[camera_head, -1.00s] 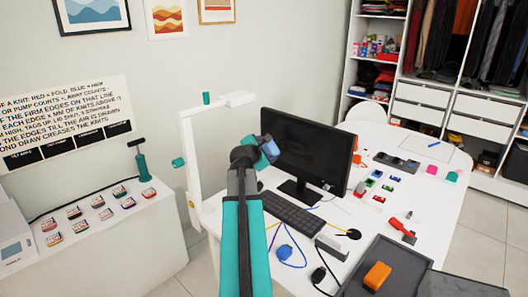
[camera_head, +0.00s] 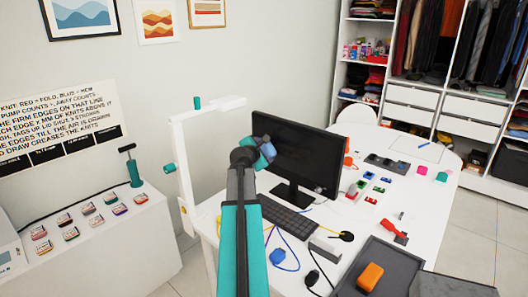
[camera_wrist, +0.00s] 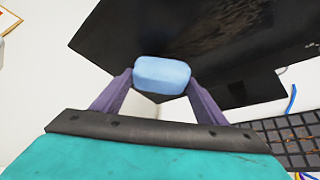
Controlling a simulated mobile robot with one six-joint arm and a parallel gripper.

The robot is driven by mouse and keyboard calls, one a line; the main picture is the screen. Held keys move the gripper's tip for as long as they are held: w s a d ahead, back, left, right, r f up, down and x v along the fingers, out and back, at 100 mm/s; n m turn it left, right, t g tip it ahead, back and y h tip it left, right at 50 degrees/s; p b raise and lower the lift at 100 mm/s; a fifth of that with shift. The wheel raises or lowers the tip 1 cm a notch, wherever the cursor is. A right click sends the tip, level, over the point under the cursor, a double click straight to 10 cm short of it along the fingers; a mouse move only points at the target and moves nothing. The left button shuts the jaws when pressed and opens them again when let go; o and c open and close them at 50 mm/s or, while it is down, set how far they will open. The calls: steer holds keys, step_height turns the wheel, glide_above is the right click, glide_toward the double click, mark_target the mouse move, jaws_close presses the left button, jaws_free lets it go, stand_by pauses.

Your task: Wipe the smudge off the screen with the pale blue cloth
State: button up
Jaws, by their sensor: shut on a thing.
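The dark screen (camera_head: 302,158) stands on the white table behind the keyboard, and it also fills the upper part of the wrist view (camera_wrist: 225,40). A faint brownish smudge (camera_wrist: 235,22) shows on it in the wrist view. The pale blue cloth (camera_wrist: 161,76) is a folded pad held between the purple fingers of my gripper (camera_wrist: 160,82). My gripper is shut on it. In the head view the cloth (camera_head: 267,149) is at the left edge of the screen, mostly hidden by my arm. I cannot tell whether it touches the screen.
A keyboard (camera_head: 287,216) lies in front of the screen. A dark tray (camera_head: 377,268) with an orange block (camera_head: 370,276) is at the table's front. A white stand (camera_head: 186,165) is left of my arm. Several small items lie right of the screen.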

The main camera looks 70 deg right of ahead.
mark_target(275, 151)
steer(key=shift+s+d+p, duration=0.15)
steer(key=shift+d+p, duration=0.05)
steer(key=shift+d, duration=0.3)
steer(key=shift+s+d+p, duration=0.15)
steer(key=shift+d, duration=0.35)
stand_by(0.8)
steer(key=shift+s, duration=0.1)
steer(key=shift+s+a+p, duration=0.35)
steer(key=shift+s+p, duration=0.1)
steer(key=shift+s, duration=0.3)
steer(key=shift+s+a+p, duration=0.3)
steer(key=shift+s+p, duration=0.1)
steer(key=shift+s, duration=0.45)
steer(key=shift+s+a+p, duration=0.25)
steer(key=shift+s+p, duration=0.3)
steer(key=shift+s, duration=0.35)
steer(key=shift+s+a+p, duration=0.25)
steer(key=shift+s+p, duration=0.25)
steer(key=shift+s, duration=0.35)
